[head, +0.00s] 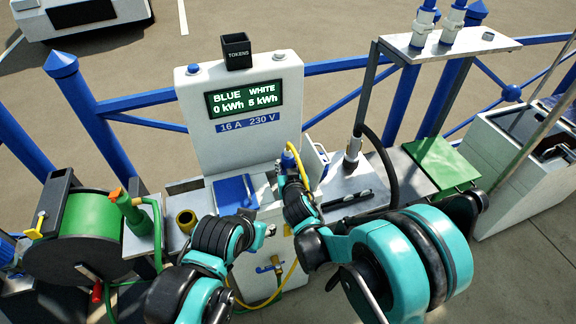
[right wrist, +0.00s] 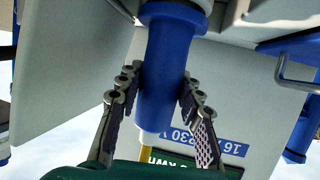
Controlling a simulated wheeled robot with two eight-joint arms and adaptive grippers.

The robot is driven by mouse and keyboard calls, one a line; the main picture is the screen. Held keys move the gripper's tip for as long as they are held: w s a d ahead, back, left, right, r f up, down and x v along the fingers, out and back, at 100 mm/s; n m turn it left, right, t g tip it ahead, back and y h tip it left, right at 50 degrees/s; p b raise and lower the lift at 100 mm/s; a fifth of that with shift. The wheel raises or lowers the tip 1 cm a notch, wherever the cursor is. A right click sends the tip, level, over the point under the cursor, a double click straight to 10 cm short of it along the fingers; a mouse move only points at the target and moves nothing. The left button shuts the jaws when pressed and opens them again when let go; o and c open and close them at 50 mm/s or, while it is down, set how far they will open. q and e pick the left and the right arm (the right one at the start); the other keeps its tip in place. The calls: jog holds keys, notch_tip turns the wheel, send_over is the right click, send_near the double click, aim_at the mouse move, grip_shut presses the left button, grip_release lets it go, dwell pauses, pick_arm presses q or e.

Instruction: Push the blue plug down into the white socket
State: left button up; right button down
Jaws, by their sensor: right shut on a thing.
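The blue plug (head: 289,160) is at the right side of the white power pedestal (head: 240,130), with a yellow cable running from it. In the right wrist view the plug (right wrist: 168,70) is a blue cylinder between two ridged fingers. My right gripper (head: 289,178) is shut on the plug; its fingers also show in the wrist view (right wrist: 160,92). The white socket cannot be made out clearly in either view, so I cannot tell how far the plug sits in it. My left gripper (head: 262,232) is in front of the pedestal, small and partly hidden by its own arm.
The pedestal display (head: 245,98) reads BLUE 0 kWh, WHITE 5 kWh. A blue flap (head: 236,193) is on the pedestal front. A green hose reel (head: 85,225) stands left. A metal shelf (head: 450,42) and a green panel (head: 442,162) are right. Blue railings run behind.

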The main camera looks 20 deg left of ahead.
jog(key=shift+f+b, duration=0.45)
jog(key=shift+f, duration=0.15)
jog(key=c, duration=1.3)
grip_release()
jog(key=shift+s+r, duration=0.1)
jog(key=p+v, duration=0.1)
jog(key=v, duration=0.9)
jog(key=shift+s+d+r+p, duration=0.15)
jog(key=shift+s+d+p, duration=0.05)
jog(key=shift+s+p, duration=0.2)
jog(key=shift+w, duration=0.1)
